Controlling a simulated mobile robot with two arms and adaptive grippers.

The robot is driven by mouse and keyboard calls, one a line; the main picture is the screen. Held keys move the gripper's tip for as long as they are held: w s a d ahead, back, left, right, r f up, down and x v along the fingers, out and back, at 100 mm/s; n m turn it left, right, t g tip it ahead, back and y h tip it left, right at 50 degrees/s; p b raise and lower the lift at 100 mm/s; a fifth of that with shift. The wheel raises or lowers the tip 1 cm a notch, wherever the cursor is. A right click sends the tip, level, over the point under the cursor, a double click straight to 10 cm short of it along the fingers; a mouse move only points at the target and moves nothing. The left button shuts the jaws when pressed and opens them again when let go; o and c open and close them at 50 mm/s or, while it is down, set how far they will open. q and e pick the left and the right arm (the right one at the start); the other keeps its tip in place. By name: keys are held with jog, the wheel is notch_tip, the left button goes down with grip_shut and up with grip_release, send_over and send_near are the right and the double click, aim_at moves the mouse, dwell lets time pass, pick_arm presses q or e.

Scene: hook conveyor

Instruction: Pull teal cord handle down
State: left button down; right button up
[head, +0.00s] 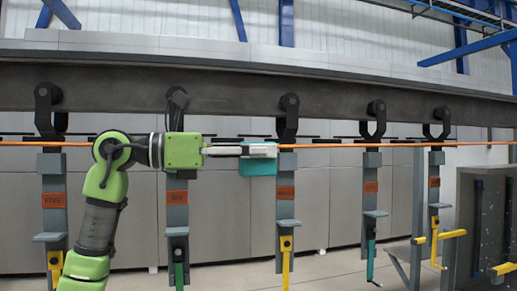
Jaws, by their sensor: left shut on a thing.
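The teal cord handle (258,167) is in the middle of the head view, at the level of the orange cord (340,145). My left gripper (262,151) reaches in from the left, level, and is shut on the teal handle. The gripper's fingers cover the upper part of the handle; its lower part hangs below them. The orange cord runs level across the view, passing behind my green arm. My right gripper is not in view.
A dark overhead rail (220,90) carries several black hooks (289,118) with grey hangers and orange labels. One hanger (285,212) is just right of the handle. Yellow and teal tools hang below. A grey post (417,200) and yellow bars (452,234) stand at right.

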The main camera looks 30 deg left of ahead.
aim_at(256, 170)
pick_arm(q)
notch_tip(256, 170, down, 4)
jog(key=shift+b, duration=0.95)
jog(key=shift+r, duration=0.1)
jog(key=c, duration=1.8)
grip_release()
jog(key=shift+o, duration=0.2)
jog(key=shift+s+a, duration=0.15)
jog(key=v, duration=1.1)
jog(key=shift+s+a, duration=0.25)
